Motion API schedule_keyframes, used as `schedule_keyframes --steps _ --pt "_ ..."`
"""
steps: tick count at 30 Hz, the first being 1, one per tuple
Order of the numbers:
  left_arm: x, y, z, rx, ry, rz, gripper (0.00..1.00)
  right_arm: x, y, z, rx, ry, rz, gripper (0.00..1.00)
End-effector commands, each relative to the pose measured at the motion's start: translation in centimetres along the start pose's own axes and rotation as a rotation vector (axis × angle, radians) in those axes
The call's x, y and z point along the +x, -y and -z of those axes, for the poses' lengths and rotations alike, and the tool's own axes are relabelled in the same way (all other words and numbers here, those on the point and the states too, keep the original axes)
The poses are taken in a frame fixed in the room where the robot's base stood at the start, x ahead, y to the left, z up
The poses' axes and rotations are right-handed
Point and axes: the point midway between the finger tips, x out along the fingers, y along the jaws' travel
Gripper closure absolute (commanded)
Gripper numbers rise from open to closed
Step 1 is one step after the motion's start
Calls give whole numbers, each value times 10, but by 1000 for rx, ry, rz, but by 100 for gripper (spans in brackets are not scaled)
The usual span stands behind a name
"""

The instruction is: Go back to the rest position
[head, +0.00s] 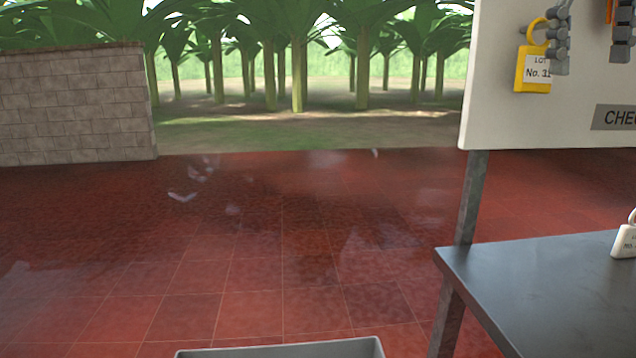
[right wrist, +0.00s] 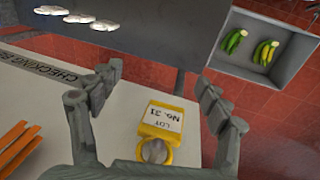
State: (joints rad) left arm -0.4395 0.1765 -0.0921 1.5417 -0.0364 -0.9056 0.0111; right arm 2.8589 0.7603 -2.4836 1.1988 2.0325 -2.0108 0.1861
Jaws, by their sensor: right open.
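My right gripper (head: 590,62) is at the upper right of the head view, in front of a pale board (head: 490,100). Its fingers are spread apart with nothing held between them. A yellow tag (head: 522,72) with a white label reading "LOT No. 31" hangs on the board, just left of the gripper's left finger. In the right wrist view the same yellow tag (right wrist: 145,132) shows between the open fingers (right wrist: 155,85), against the board and apart from them. My left gripper is not in view.
A dark table (head: 540,285) stands below the board with a white tag (head: 624,244) on it. A grey crate (right wrist: 292,68) holds green bananas (right wrist: 235,40) and yellower bananas (right wrist: 265,52). Orange strips (right wrist: 15,145) are by the board. Red tiled floor at left is clear, before a brick wall (head: 75,105).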

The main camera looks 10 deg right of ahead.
Motion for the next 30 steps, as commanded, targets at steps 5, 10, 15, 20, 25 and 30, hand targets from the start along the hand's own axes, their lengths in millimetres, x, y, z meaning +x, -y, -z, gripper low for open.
schedule_keyframes --steps 5,10,15,20,25,30 --pt "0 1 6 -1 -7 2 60 3 2 24 -1 0 0 23" --pt "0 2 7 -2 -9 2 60 5 2 39 -1 -1 0 23" --pt "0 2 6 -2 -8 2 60 5 2 43 -1 -2 0 23" --pt "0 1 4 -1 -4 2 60 5 2 43 -1 -2 0 23" --pt "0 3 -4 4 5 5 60 5 3 43 -3 -3 -1 23" --pt "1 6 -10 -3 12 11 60 7 12 49 -22 -8 -6 23"
